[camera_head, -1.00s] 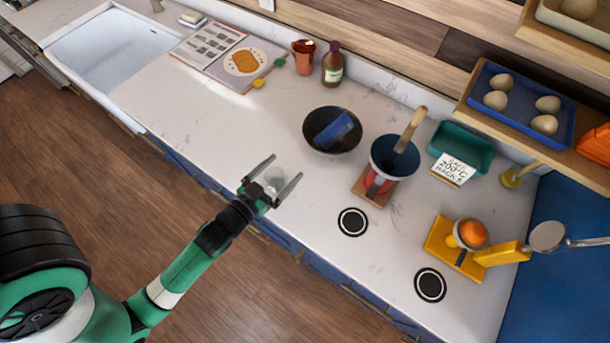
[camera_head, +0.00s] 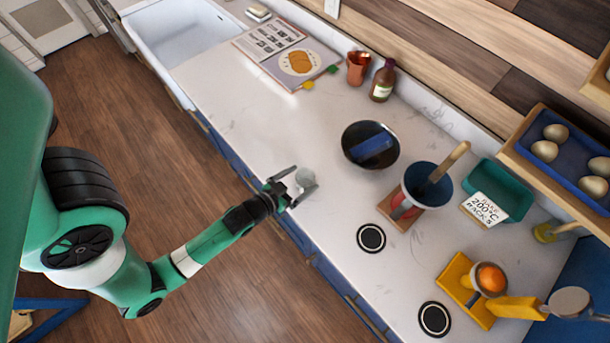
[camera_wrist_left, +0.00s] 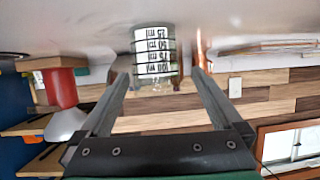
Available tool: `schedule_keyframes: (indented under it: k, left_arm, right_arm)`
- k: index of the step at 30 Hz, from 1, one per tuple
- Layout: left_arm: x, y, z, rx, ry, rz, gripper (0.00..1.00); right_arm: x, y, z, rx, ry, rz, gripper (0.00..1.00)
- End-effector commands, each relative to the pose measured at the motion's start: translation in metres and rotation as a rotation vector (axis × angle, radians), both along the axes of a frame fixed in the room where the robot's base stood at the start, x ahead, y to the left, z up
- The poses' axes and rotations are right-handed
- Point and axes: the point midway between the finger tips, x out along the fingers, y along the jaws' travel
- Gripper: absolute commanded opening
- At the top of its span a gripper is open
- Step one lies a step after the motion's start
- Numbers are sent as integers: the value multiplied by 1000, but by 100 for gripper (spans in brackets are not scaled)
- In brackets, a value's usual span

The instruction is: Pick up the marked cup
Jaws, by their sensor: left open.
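The marked cup (camera_head: 306,175) is small and clear and stands on the white counter near its front edge. In the left wrist view the marked cup (camera_wrist_left: 154,52) shows dark bands with printed figures, and the picture is upside down. My left gripper (camera_head: 303,181) is open, with its fingers on either side of the cup around the fingertips. In the left wrist view both fingers of my left gripper (camera_wrist_left: 160,76) stand apart from the cup, with gaps on both sides. My right gripper is not in view.
A dark bowl (camera_head: 358,136) holding a blue object sits behind the cup. A blue pot (camera_head: 415,181) with a wooden-handled tool stands to the right. A black-and-white disc (camera_head: 371,238) lies nearer. The counter left of the cup is clear up to the open book (camera_head: 270,43).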

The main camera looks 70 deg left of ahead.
Motion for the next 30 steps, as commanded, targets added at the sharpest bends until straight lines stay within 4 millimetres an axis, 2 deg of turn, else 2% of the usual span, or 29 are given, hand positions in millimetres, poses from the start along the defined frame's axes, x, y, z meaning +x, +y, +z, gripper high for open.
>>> schedule_keyframes:
  k: [3, 7, 15, 17, 27, 29, 30]
  left_arm:
    - [20, 7, -6, 3, -4, -1, 100]
    - [36, 16, -13, 1, -3, 0, 100]
    - [41, 18, -15, 1, -2, 0, 100]
    - [40, 18, -15, 1, -2, 0, 91]
    - [40, 18, -15, 0, -1, 0, 30]
    - [40, 18, -15, 0, -1, 0, 19]
    - [40, 18, -15, 1, -2, -1, 17]
  right_arm:
    - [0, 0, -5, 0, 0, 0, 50]
    - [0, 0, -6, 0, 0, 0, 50]
    - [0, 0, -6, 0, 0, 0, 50]
    - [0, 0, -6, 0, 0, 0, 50]
    - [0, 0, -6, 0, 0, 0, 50]
    - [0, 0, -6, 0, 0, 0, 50]
    - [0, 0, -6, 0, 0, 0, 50]
